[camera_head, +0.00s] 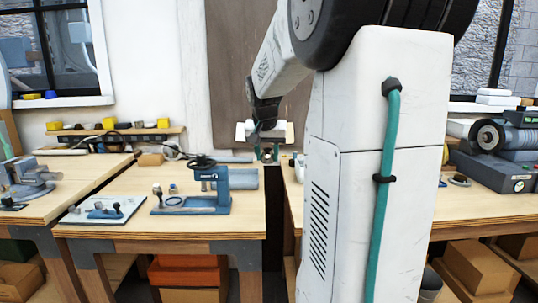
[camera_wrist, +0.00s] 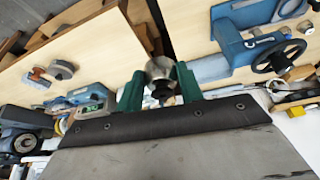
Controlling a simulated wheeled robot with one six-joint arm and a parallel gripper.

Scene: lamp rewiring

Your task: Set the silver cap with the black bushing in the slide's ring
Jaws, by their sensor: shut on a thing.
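My gripper (camera_wrist: 160,88) is shut on the silver cap (camera_wrist: 159,67), which sits between its two green fingers in the wrist view. The black bushing (camera_wrist: 161,91) shows as a dark part at the cap's near end. In the head view my gripper (camera_head: 267,154) is small and hangs in the gap between two benches, right of the blue fixture (camera_head: 215,192). A flat ring (camera_head: 173,201) shows on the left part of that fixture's base; I cannot tell for sure that it is the slide's ring. The cap is apart from the fixture.
A pale board with blue parts (camera_head: 101,210) lies left of the fixture. A blue machine with a black handwheel (camera_wrist: 278,56) is at upper right in the wrist view. A grinder (camera_head: 490,137) stands on the right bench. My arm hides part of the right bench.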

